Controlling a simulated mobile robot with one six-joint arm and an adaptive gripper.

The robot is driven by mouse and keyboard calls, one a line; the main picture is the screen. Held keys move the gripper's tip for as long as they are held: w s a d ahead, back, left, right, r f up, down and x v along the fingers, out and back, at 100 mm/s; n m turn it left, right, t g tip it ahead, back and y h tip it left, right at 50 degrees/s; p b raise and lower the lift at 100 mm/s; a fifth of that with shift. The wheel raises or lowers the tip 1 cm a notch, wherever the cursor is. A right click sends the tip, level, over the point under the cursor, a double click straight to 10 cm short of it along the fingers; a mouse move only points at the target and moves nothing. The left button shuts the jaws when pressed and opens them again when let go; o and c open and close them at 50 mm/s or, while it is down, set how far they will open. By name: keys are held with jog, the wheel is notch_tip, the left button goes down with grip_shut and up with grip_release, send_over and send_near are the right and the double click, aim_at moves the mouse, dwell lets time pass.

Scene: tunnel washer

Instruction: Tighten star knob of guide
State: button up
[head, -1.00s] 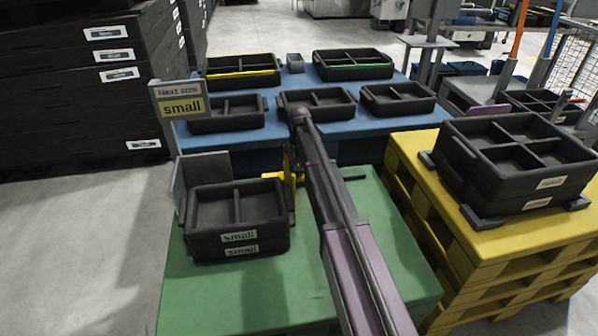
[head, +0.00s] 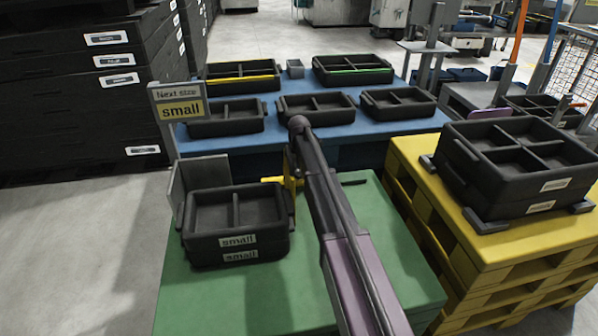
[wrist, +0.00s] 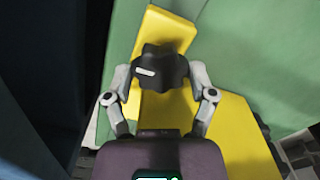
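The star knob (wrist: 162,69) is black with a white mark on one lobe and shows in the wrist view, in front of the yellow guide (wrist: 195,120). My gripper (wrist: 161,72) has one finger on each side of the knob, and both fingertips appear to touch it. In the head view, the yellow guide (head: 291,183) stands on the green table (head: 345,250), right of the stacked black trays marked small (head: 238,250). My arm hides the knob and most of my gripper there.
A grey plate (head: 178,188) stands left of the stacked trays. A sign (head: 180,108) reads "Next size small". A blue table (head: 350,132) with several black trays is behind. A yellow pallet stack (head: 425,190) with black trays stands at right. The green table's front right is clear.

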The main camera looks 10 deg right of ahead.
jog(key=shift+c, duration=0.7)
jog(key=shift+m, duration=0.5)
jog(key=m, duration=1.1)
jog(key=shift+m, duration=0.4)
jog(key=m, duration=1.2)
jog(key=shift+s, duration=0.1)
